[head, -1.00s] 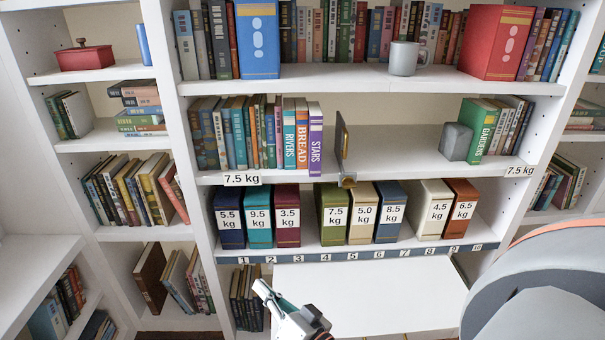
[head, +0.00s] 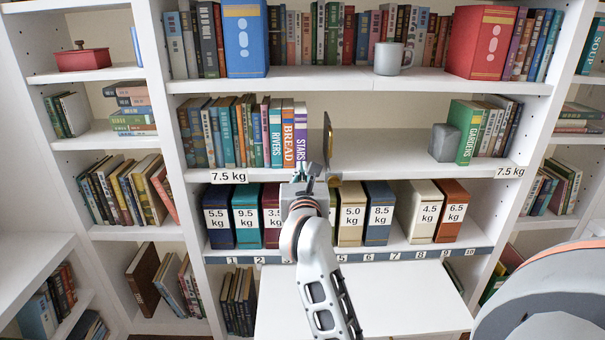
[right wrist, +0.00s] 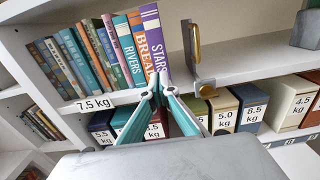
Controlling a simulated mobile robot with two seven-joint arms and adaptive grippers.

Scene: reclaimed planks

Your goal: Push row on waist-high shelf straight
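The book row (head: 235,135) stands upright at the left of the middle shelf (head: 380,165). Its right end holds Rivers (head: 275,135), Bread (head: 287,135) and the purple Stars (head: 300,130). They also show in the right wrist view, with Stars (right wrist: 152,35) at the row's end. My right gripper (right wrist: 158,78) has its fingertips together at the lower part of Stars and Bread; contact is not clear. In the head view the right gripper (head: 305,172) hides the foot of Stars. My left gripper is not in view.
A brass-edged upright plate (head: 327,145) is clamped at the shelf edge, just right of Stars. Farther right are a grey block (head: 444,142) and Gardens (head: 465,130). Weight-labelled boxes (head: 378,212) line the shelf below. A white surface (head: 400,295) juts out underneath.

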